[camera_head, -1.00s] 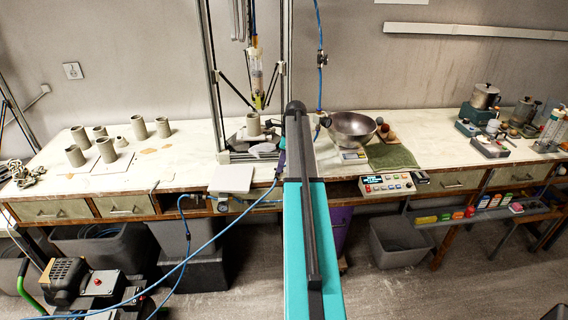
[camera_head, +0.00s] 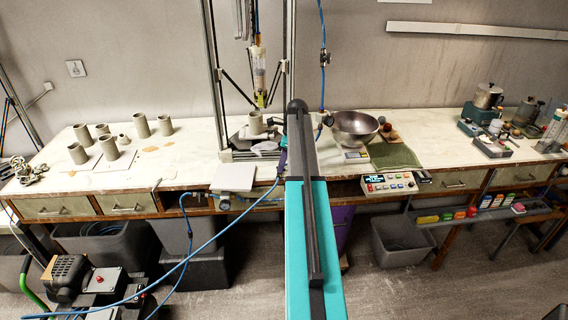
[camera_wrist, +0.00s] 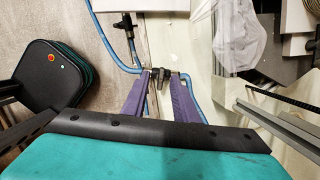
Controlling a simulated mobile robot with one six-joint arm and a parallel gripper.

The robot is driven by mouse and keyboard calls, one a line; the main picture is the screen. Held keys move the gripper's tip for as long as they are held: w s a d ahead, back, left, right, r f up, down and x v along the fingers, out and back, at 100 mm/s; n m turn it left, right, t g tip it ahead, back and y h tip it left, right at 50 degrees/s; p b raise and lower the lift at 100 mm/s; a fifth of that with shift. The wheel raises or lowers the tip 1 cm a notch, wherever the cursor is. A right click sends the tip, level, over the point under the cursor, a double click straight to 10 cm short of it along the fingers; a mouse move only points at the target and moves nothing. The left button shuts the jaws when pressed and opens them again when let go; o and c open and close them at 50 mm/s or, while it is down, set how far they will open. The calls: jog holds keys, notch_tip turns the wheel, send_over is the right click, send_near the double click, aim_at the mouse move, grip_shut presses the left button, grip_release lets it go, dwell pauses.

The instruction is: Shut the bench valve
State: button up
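The bench valve (camera_wrist: 160,74) looks like a small dark fitting with blue hose on both sides, at the bench's front edge in the wrist view. My gripper (camera_wrist: 160,80) has two purple fingers, which stand apart with the dark fitting between or just beyond their tips. I cannot tell whether they touch it, nor how its handle is turned. In the head view my arm covers most of this spot; only a purple bit of my gripper (camera_head: 282,160) shows.
A second dark fitting (camera_wrist: 125,24) sits farther along the edge, by a white slab (camera_head: 234,178). A frame with a clay pot (camera_head: 256,123) stands behind my gripper. A metal bowl (camera_head: 354,127) and control box (camera_head: 389,183) are to the right. Blue hose (camera_head: 205,245) hangs in front.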

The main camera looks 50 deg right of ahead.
jog(key=b+v, duration=0.3)
jog(key=v, duration=1)
jog(key=shift+r+b, duration=0.3)
jog(key=shift+b, duration=0.1)
jog(key=s+a+f+n+g, duration=0.25)
jog(key=a+f+n, duration=0.25)
jog(key=a+f, duration=0.8)
jog(key=s+a+f+n+g+y, duration=0.1)
jog(key=s+a+f+n, duration=0.3)
jog(key=a+f, duration=0.85)
jog(key=s+a+f+n+g, duration=0.1)
jog(key=s+a+f+n, duration=0.1)
jog(key=a+f+n, duration=1)
jog(key=s+a+f+n+g+h+b, duration=0.1)
jog(key=s+a+f+n, duration=0.3)
jog(key=s+a+f, duration=0.5)
jog(key=s+a+f+n+g+h+b, duration=0.1)
jog(key=s+a+f+n, duration=0.3)
jog(key=s+a+f, duration=0.5)
jog(key=s+f+g, duration=0.1)
jog(key=s+f, duration=0.2)
jog(key=s, duration=0.3)
jog(key=shift+s+f+n+h, duration=0.3)
jog(key=shift+a+g, duration=0.15)
jog(key=shift+g, duration=0.1)
